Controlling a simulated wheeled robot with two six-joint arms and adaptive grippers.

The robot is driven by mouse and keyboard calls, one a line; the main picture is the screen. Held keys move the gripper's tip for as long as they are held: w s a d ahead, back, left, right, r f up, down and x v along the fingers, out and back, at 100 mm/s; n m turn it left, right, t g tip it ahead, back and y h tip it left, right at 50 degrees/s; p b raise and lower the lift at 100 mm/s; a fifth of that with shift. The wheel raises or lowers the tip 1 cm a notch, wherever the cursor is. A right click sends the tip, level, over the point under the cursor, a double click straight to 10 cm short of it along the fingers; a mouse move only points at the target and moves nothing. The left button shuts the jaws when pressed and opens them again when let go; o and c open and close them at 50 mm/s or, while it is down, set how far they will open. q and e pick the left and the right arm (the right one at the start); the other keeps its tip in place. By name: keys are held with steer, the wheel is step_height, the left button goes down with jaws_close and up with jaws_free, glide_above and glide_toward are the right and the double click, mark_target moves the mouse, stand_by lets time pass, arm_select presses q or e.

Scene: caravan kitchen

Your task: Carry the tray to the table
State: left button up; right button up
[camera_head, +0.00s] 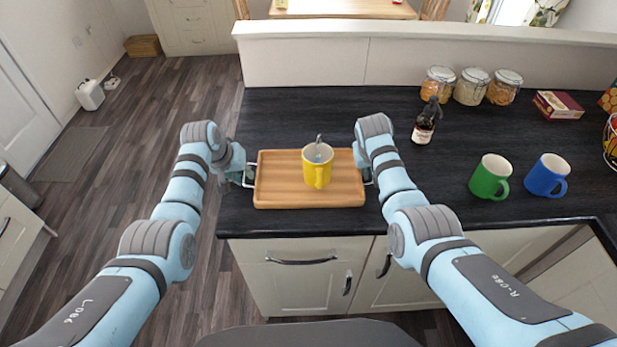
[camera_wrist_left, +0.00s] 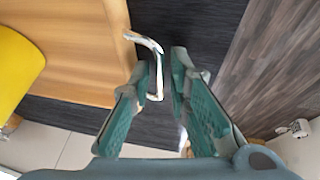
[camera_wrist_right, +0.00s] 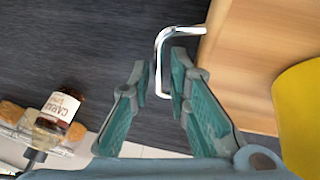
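A wooden tray (camera_head: 278,187) with a metal handle at each end lies flat near the front edge of the dark counter. A yellow mug (camera_head: 315,170) stands upright on it, with a spoon (camera_head: 318,141) sticking out. My left gripper (camera_wrist_left: 161,68) is at the tray's left handle (camera_wrist_left: 155,85), with its fingers on either side of the bar. My right gripper (camera_wrist_right: 160,68) is likewise around the right handle (camera_wrist_right: 158,50). Narrow gaps show beside both bars, so both grippers look open. The mug and tray edge show partly in each wrist view.
A dark bottle (camera_head: 426,122), a green mug (camera_head: 489,178) and a blue mug (camera_head: 546,176) stand to the right. Jars (camera_head: 471,87) line the back, before a low partition (camera_head: 420,62). Beyond it is a wooden table (camera_head: 345,9). Free floor (camera_head: 150,130) lies left.

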arm_select(q)
steer(key=shift+s+r, duration=0.1)
steer(key=shift+s, duration=0.05)
jaws_close()
arm_select(e)
steer(key=shift+s+r, duration=0.1)
steer(key=shift+s, duration=0.05)
jaws_close()
steer(key=shift+r, duration=0.1)
